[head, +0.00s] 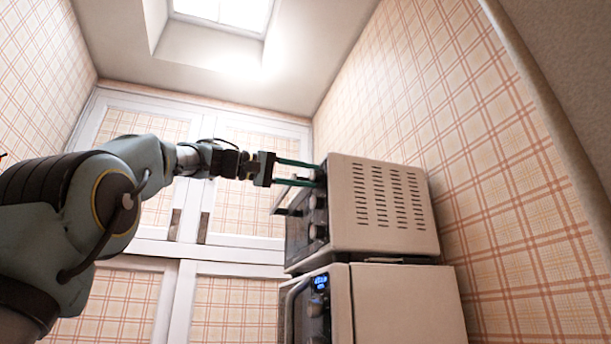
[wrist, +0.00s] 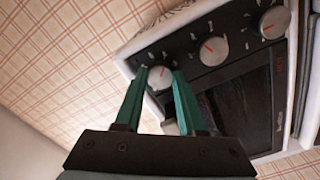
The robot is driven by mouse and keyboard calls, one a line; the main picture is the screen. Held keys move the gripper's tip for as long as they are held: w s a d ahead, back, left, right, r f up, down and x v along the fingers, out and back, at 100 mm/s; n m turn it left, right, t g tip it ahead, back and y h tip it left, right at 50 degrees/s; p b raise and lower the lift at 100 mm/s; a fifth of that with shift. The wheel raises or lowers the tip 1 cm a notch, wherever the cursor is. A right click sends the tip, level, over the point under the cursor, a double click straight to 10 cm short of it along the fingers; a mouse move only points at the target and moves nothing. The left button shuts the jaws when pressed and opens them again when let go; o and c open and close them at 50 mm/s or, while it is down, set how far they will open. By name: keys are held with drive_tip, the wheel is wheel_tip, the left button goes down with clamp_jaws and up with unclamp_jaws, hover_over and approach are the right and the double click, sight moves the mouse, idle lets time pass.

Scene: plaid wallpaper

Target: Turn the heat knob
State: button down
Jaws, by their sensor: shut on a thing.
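A white toaster oven (head: 375,210) has a dark front with a column of round, light grey knobs. In the wrist view the knobs are an end knob (wrist: 160,77), a middle knob (wrist: 213,50) and a far knob (wrist: 275,22), each with a red mark on the two clearer ones. My gripper (head: 317,174) reaches the uppermost knob from the left. In the wrist view its green fingers (wrist: 159,74) lie on both sides of the end knob and are shut on it. The fingers hide its edges. The labels are too small to tell which knob sets heat.
The oven stands on a second white appliance (head: 408,305) with a blue display. The oven door's handle (head: 283,200) juts out just below my fingers. A plaid wall (head: 480,130) is close on the right. White cupboards (head: 240,230) stand behind.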

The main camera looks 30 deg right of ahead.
drive_tip(key=c, duration=0.8)
unclamp_jaws()
drive_tip(key=shift+o, duration=0.2)
drive_tip(key=shift+a, duration=0.1)
drive_tip(key=w+a+b, duration=0.1)
drive_tip(key=w+a, duration=0.1)
drive_tip(key=a, duration=0.8)
drive_tip(key=shift+a+b, duration=0.25)
drive_tip(key=shift+b, duration=0.05)
